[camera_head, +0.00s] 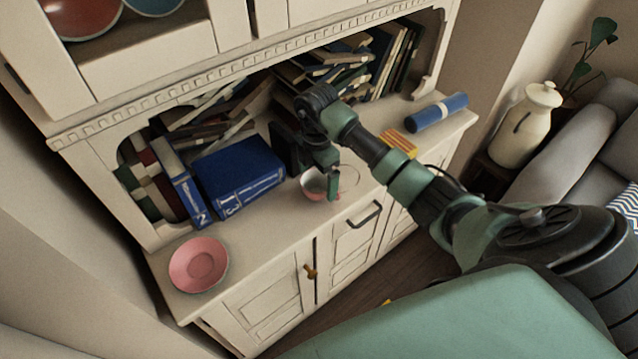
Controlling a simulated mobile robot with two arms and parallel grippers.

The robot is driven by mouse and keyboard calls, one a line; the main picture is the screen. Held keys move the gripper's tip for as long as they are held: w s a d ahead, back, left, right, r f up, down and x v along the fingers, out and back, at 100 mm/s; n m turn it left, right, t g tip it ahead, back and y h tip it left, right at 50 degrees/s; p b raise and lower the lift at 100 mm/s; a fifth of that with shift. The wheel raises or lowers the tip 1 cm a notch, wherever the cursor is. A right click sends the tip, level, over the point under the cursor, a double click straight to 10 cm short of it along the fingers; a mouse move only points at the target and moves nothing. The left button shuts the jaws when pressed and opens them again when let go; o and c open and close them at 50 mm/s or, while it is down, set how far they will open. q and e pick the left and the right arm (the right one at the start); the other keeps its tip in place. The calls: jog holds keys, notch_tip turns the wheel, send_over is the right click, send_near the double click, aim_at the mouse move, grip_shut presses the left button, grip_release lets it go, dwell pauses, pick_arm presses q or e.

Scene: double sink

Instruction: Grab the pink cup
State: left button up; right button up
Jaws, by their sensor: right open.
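The pink cup (314,184) stands on the cream cabinet's counter, right of the blue books and close to the front edge. My right gripper (325,183) reaches down to it from above, with one green-tipped finger in front of the cup's right side. The jaws are open. The finger and hand hide part of the cup, and I cannot tell whether they touch it. My left gripper is not in view.
A pink saucer (199,264) lies at the counter's left end. A large blue book (240,176) is left of the cup. A yellow striped item (398,143) and a blue roll (437,112) lie to the right. Leaning books (350,62) fill the shelf behind.

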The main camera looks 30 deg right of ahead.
jog(key=shift+f, duration=0.65)
jog(key=c, duration=1.4)
jog(key=shift+c, duration=0.5)
jog(key=shift+r, duration=0.2)
